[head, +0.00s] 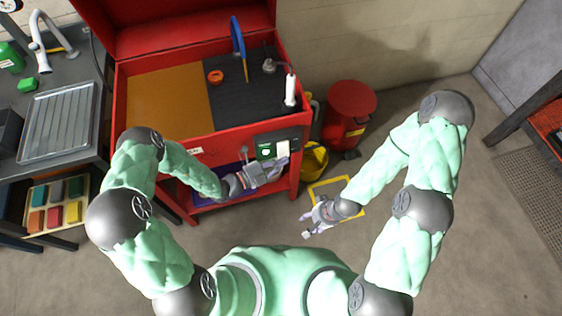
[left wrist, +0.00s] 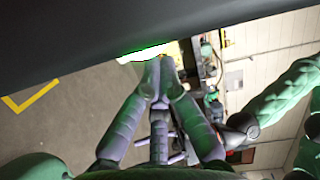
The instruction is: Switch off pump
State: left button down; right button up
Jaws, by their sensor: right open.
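The red parts washer (head: 205,141) carries a dark control panel (head: 290,134) on its front face. The panel has a green section (head: 265,150) with a small white round mark, and a pale section (head: 283,148) beside it. My left gripper (head: 280,166) is at the panel's lower edge, its fingers pointing right. In the left wrist view its fingers (left wrist: 160,64) meet at the tips, with nothing visible between them, close to a bright green lit part (left wrist: 148,53). Whether they touch it I cannot tell. My right gripper (head: 309,222) is open and empty above the floor.
A red bin (head: 350,105) and a yellow bucket (head: 314,160) stand right of the washer. A yellow square (head: 328,182) is marked on the floor near my right gripper. A sink counter (head: 58,120) stands left.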

pick_arm(q)
jog(key=m, duration=0.1)
jog(key=w+f+m, duration=0.1)
jog(key=shift+w+a+m, duration=0.2)
jog(key=shift+a+m, duration=0.1)
jog(key=shift+m, duration=0.1)
pick_arm(e)
jog(key=shift+f, duration=0.2)
pick_arm(q)
jog(key=shift+r, duration=0.1)
jog(key=shift+s, duration=0.1)
jog(key=s+a+f+p, duration=0.1)
jog(key=s+a+p, duration=0.1)
jog(key=s+a, duration=0.5)
jog(key=shift+s+f, duration=0.15)
jog(key=shift+s, duration=1)
pick_arm(e)
jog(key=shift+s+d+r, duration=0.3)
jog(key=shift+d+r, duration=0.15)
jog(key=shift+r, duration=0.2)
jog(key=shift+s+d+r, duration=0.3)
jog(key=shift+d+r, duration=0.1)
jog(key=shift+r, duration=0.2)
